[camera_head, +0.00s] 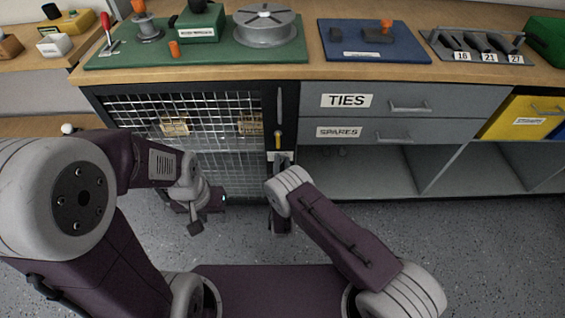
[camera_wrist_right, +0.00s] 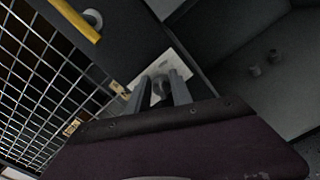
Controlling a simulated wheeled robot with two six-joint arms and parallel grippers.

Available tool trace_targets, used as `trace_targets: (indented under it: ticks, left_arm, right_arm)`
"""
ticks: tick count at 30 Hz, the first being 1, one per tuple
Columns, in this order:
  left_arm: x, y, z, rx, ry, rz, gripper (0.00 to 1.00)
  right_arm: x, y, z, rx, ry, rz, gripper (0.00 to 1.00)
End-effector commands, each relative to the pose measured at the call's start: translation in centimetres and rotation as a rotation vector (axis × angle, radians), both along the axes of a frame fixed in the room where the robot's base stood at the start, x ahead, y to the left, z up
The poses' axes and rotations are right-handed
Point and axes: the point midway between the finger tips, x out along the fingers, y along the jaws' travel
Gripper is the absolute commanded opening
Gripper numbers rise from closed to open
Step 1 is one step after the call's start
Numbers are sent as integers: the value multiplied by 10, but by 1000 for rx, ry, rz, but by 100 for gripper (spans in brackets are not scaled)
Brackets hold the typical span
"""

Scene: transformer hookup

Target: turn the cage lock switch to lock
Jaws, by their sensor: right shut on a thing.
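The cage lock switch is a small dark knob (camera_wrist_right: 160,86) on a pale plate (camera_wrist_right: 178,62), seen in the right wrist view. The plate sits on the dark post (camera_head: 292,105) at the right edge of the mesh cage (camera_head: 160,115). My right gripper (camera_head: 281,160) is at the plate, and its two fingers (camera_wrist_right: 159,92) are shut on the knob from both sides. The fingers hide part of the plate and I cannot read its markings or which way the knob points. My left gripper (camera_head: 195,226) hangs in front of the cage's lower part; its finger opening is unclear.
A yellow handle (camera_head: 278,137) is on the post just above the plate. Tagged drawers (camera_head: 380,100) and open grey shelves (camera_head: 365,172) are right of the cage. The bench top above holds a green board (camera_head: 215,55) and a blue board (camera_head: 375,45). The floor in front is clear.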

Motion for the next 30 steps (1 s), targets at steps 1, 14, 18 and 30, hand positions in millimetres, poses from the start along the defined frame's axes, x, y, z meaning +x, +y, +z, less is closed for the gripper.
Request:
trace_targets:
  ticks: [1,14,18,30]
  left_arm:
    - [0,0,1,0,0,0,33]
    - [0,0,5,0,0,0,33]
    - [0,0,5,0,0,0,33]
    - [0,0,3,0,0,0,33]
  right_arm:
    - [0,1,1,-43,1,0,0]
    - [0,6,2,-451,0,0,0]
    - [0,7,1,-585,1,0,0]
    - [0,12,-1,-954,1,1,0]
